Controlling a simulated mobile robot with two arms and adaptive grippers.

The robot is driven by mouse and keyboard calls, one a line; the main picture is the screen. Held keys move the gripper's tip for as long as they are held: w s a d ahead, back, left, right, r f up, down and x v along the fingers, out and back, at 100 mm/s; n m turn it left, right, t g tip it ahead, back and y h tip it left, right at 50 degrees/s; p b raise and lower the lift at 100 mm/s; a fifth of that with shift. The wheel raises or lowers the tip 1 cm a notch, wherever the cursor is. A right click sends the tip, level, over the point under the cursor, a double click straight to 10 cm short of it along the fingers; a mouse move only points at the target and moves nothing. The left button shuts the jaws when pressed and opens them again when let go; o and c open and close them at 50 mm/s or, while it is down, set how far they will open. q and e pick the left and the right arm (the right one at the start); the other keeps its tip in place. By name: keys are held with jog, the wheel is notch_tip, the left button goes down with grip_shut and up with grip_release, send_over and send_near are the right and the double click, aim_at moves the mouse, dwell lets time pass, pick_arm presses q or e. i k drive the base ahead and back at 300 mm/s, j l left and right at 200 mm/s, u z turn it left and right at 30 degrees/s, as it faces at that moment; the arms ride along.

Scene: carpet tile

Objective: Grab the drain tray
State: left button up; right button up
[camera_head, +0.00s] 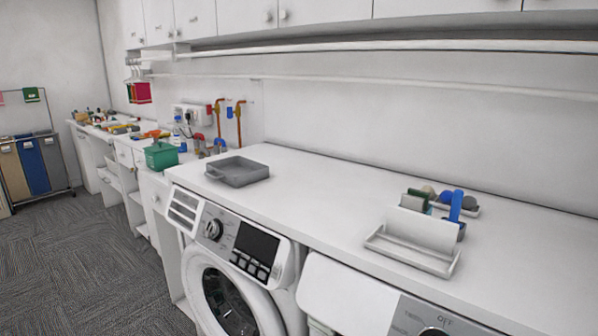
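A grey shallow rectangular tray (238,172), which looks like the drain tray, lies flat on the white countertop (300,200) above the left washing machine. It has low walls and appears empty. Neither of my grippers is in view, so nothing of mine touches it.
A green basket (161,156) is left of the tray. Two washing machines (232,270) are below; the counter between tray and holder is clear. Carpet (80,270) is open at left.

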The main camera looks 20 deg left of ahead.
aim_at(234, 171)
jog(key=j+z, duration=0.45)
jog(key=j, duration=0.15)
jog(key=j+z, duration=0.4)
jog(key=j, duration=0.2)
jog(key=j+z, duration=0.45)
jog(key=j, duration=0.15)
jog(key=k, duration=0.05)
